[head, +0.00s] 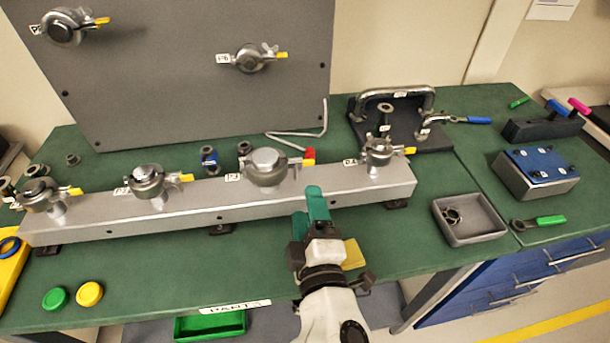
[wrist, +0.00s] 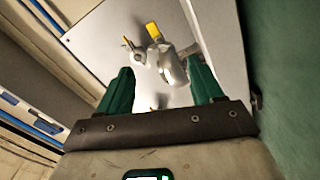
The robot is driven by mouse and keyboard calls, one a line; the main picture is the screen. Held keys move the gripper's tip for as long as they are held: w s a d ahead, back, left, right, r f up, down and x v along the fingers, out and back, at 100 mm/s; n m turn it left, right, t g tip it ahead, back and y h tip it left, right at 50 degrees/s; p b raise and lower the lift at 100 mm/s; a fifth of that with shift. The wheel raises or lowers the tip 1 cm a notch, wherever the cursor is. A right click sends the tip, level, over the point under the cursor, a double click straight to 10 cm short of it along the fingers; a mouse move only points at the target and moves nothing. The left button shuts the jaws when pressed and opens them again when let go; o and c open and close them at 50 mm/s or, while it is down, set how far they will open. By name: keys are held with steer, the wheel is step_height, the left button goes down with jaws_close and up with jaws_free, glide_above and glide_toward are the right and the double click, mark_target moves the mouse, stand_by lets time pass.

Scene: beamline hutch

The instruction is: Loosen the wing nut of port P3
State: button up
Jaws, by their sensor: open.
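Port P3 (head: 266,168) is a silver clamped fitting on the long grey manifold (head: 205,208), with its label to its left. A red piece (head: 308,157) sits at the right end of its clamp, where the other clamps carry yellow wings. My gripper (head: 310,207) is open, in front of the manifold, to the right of and nearer than P3, and apart from it. In the wrist view, the green fingers (wrist: 160,88) stand apart with nothing gripped. A silver fitting (wrist: 172,66) and a yellow wing (wrist: 153,31) show beyond them; I cannot tell which port this is.
Similar ports stand at P2 (head: 146,181), at the right end (head: 379,153) and far left of the manifold. A bent metal rod (head: 300,134) lies behind P3. A grey tray (head: 468,219) with rings sits right. The green bench front holds yellow (head: 89,294) and green (head: 55,298) discs.

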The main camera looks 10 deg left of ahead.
mark_target(298, 171)
steer(key=x, duration=0.7)
steer(key=shift+w+f+p, duration=0.1)
steer(key=shift+w+p, duration=0.1)
steer(key=shift+p, duration=0.15)
